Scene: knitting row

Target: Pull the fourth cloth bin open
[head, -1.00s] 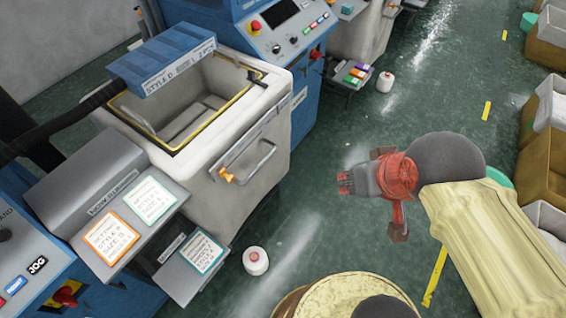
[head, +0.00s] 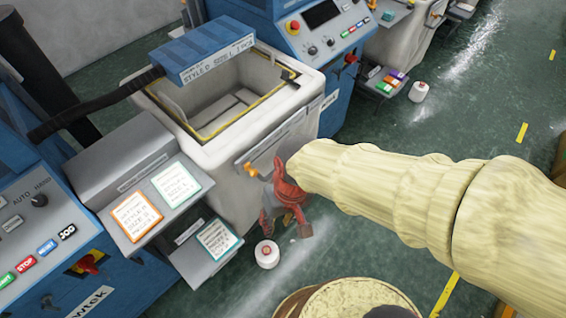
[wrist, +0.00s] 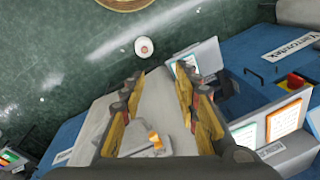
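A cream cloth bin (head: 226,192) with an open top sits in a blue machine, at the upper left middle of the head view. Its label reads STYLE D. Its front carries an orange latch (head: 252,168); the bar handle is mostly hidden by my arm. My gripper (head: 277,222) is low at the bin's front face, partly hidden. In the wrist view, my gripper (wrist: 160,76) has its yellow-padded fingers wide apart with nothing between them. The bin's pale front (wrist: 152,105) and orange latch (wrist: 154,140) show behind the fingers. I cannot tell whether they touch the bin.
A white cone (head: 267,254) stands on the floor just below my gripper. Grey shelves with cards (head: 176,183) jut out at left. Another white cone (head: 418,91) and a small tray of coloured pieces (head: 385,82) are farther back. The green aisle floor at right is open.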

